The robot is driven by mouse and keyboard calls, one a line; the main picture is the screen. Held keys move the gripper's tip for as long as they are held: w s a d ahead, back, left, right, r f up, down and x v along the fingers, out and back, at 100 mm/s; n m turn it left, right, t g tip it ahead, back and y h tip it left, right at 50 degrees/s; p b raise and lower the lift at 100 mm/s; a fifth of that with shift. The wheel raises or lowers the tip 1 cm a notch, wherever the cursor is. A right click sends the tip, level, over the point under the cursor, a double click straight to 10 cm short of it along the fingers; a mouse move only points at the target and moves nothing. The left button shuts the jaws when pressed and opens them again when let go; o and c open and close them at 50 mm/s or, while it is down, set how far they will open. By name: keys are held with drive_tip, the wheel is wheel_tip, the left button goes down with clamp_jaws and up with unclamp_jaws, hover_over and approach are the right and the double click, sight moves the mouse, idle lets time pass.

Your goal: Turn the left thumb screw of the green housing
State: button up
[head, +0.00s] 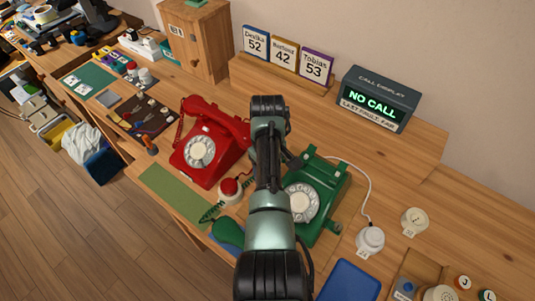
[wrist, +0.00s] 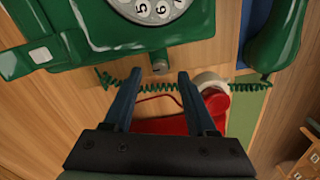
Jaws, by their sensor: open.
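The green housing (head: 328,184) is a green dial phone right of the red phone in the head view. Its white dial (head: 300,202) faces up. In the wrist view the green housing (wrist: 100,30) fills the top left. A small grey thumb screw (wrist: 160,66) sticks out from its side, the one facing the red phone. My gripper (wrist: 159,74) is open, with one dark blue finger on each side of the screw, apart from it near the fingertips. In the head view my arm hides the gripper and this screw.
The red phone (head: 207,150) stands close on the left. A red push button on a white base (head: 231,190) and a coiled green cord (wrist: 225,87) lie near the gripper. The green handset (head: 228,231) lies off its cradle. A white round device (head: 370,241) is on the right.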

wheel_tip(320, 180, up, 10)
idle(0.3)
drive_tip(key=shift+r, duration=0.1)
idle(0.3)
drive_tip(key=w+r+m+t, duration=0.1)
drive_tip(key=w+r+t, duration=0.3)
drive_tip(key=r, duration=0.6)
drive_tip(key=w+a+r+m+t, duration=0.1)
drive_tip(key=w+r+m+t, duration=0.1)
drive_tip(key=r+t, duration=0.6)
drive_tip(key=w+r+m+t, duration=0.1)
drive_tip(key=w+r+t, duration=0.15)
drive_tip(key=r, duration=1.05)
drive_tip(key=s+r+m+t, duration=0.3)
drive_tip(key=s+r+t, duration=1)
drive_tip(key=s+r, duration=1)
wheel_tip(320, 180, up, 2)
drive_tip(key=shift+d+r+p, duration=0.25)
drive_tip(key=shift+d+p, duration=0.05)
drive_tip(key=shift+d, duration=0.05)
